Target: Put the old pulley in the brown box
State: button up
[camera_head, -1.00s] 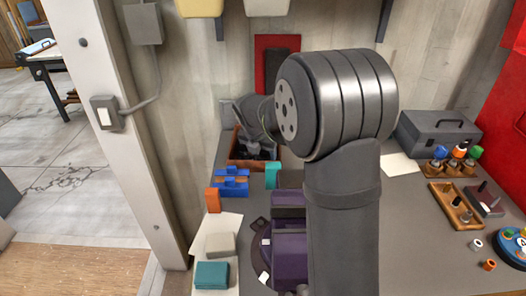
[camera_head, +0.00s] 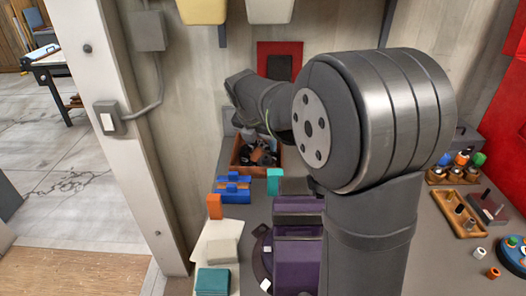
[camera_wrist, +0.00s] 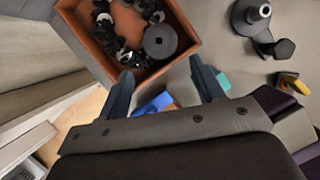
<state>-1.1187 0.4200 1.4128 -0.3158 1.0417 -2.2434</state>
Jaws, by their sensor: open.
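The brown box (camera_head: 238,168) stands near the back wall in the head view, with dark parts inside. In the wrist view the brown box (camera_wrist: 191,41) is at the top. A round dark grey disc with a central hole (camera_wrist: 160,40), which looks like the old pulley, lies in it against other dark toothed parts. My gripper (camera_wrist: 161,72) is open and empty. Its fingertips are apart, near the box's front wall in the picture, and do not touch the disc. In the head view my arm hides most of the gripper.
Blue blocks (camera_head: 232,187), an orange block (camera_head: 214,206) and a teal block (camera_head: 274,181) stand in front of the box. A purple machine (camera_head: 297,262) is nearer. A wooden tray (camera_head: 455,222) lies at right. My arm covers the bench's middle.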

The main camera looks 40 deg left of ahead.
aim_at(265, 159)
jog(key=shift+v, duration=1.35)
jog(key=shift+f, duration=0.15)
jog(key=x, duration=1.1)
jog(key=shift+w+f, duration=0.1)
jog(key=shift+f, duration=0.25)
jog(key=shift+w+a+r, duration=0.1)
jog(key=shift+r, duration=1.85)
jog(key=shift+f, duration=0.1)
